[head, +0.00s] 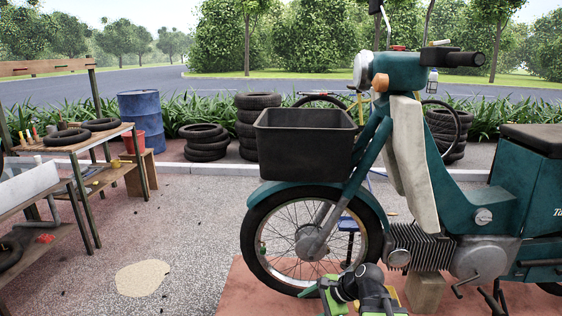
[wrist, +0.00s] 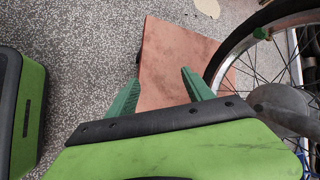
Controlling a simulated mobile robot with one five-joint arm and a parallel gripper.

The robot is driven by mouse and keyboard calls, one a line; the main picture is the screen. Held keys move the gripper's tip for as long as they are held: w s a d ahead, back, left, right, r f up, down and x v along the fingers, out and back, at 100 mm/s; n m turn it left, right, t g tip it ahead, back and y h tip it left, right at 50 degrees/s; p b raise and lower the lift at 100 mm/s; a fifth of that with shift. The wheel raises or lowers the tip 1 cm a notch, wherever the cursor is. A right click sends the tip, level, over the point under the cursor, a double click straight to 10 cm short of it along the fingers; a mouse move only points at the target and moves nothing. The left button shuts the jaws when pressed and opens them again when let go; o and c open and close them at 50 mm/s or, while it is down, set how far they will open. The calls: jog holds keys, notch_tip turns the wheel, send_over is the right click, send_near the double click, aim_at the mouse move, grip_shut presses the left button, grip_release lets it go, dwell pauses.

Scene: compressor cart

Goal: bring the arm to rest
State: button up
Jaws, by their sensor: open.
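My gripper (wrist: 161,78) shows in the wrist view with its two green fingers spread apart and nothing between them. It points over a reddish mat (wrist: 178,60) on the speckled ground. In the head view my folded green and black arm is low at the bottom centre, in front of the teal moped (head: 405,170); its fingertips cannot be made out there. The moped's front wheel (head: 262,282) stands close by, and shows at the right of the wrist view (wrist: 232,48). A small green piece (wrist: 261,33) sits on its rim, apart from my fingers.
A wooden bench (head: 95,140) with tyres stands at the left. A blue drum (head: 146,118), a red bucket (head: 130,143) and stacked tyres (head: 205,143) line the back. A brown block (head: 425,293) is under the moped. Ground around the pale patch (head: 142,278) is clear.

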jog(key=s+f+n+g+h, duration=0.2)
jog(key=s+f+n+h, duration=0.15)
jog(key=n, duration=0.25)
jog(key=s+d+f+n+g+h, duration=0.2)
jog(key=s+d+n+h, duration=0.2)
jog(key=d+n, duration=0.4)
notch_tip(320, 180, up, 31)
jog(key=p, duration=3.1)
jog(key=shift+d+p, duration=0.15)
jog(key=shift+p, duration=0.15)
jog(key=shift+r, duration=0.1)
